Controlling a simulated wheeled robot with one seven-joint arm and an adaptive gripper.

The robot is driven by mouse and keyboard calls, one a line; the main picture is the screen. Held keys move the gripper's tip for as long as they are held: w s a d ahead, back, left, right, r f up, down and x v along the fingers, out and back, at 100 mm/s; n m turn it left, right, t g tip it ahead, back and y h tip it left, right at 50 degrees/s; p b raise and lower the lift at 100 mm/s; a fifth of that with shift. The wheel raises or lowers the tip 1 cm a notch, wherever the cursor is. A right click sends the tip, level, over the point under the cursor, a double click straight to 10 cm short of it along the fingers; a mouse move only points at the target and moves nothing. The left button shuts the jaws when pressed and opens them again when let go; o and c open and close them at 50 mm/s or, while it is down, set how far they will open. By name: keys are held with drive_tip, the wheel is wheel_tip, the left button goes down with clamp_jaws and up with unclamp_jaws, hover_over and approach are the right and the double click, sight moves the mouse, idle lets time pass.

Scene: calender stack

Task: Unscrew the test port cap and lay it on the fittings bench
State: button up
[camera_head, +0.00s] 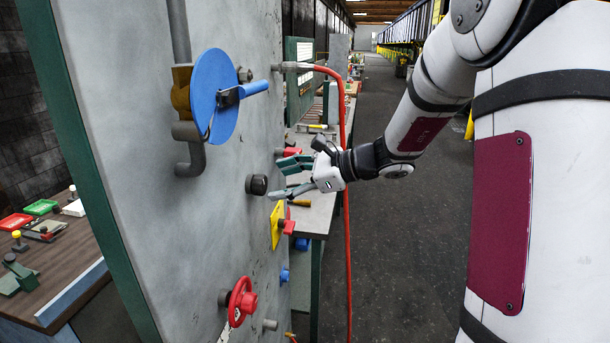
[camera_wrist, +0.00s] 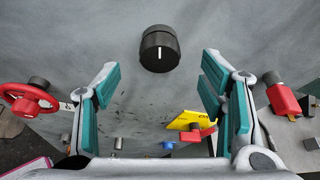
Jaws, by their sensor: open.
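A black round cap (camera_head: 257,185) with a white line on its face sticks out of the grey panel; I take it for the test port cap. It also shows at the top middle of the wrist view (camera_wrist: 160,48). My gripper (camera_head: 283,178) is open and empty, with its green-padded fingers pointing at the panel. In the wrist view the fingers (camera_wrist: 160,88) stand apart, and the cap lies beyond and between them, untouched. A grey-topped bench (camera_head: 312,218) stands behind my gripper, beyond the panel; I cannot tell whether it is the fittings bench.
A red handwheel (camera_head: 241,301) and a yellow plate with a red handle (camera_head: 277,225) sit below the cap. A blue disc valve (camera_head: 214,95) is above. A red hose (camera_head: 346,150) hangs near my gripper. A brown bench with trays (camera_head: 62,258) stands at left. The right aisle is clear.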

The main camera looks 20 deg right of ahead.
sight(264, 186)
drive_tip(key=shift+x, duration=2.8)
drive_tip(key=c, duration=1.3)
drive_tip(key=shift+n+t+b, duration=0.3)
drive_tip(key=shift+n+b, duration=0.05)
drive_tip(key=shift+n, duration=0.25)
drive_tip(key=shift+n+t+h+b, duration=0.4)
drive_tip(key=shift+n+t+b, duration=0.2)
drive_tip(key=shift+n+b, duration=0.4)
drive_tip(key=shift+a+f+n+t+b, duration=0.15)
drive_tip(key=shift+n+t+b, duration=0.75)
drive_tip(key=shift+b, duration=1.85)
drive_tip(key=shift+s+n+t+b, duration=0.1)
drive_tip(key=shift+n+t+b, duration=0.3)
drive_tip(key=shift+n+b, duration=2.1)
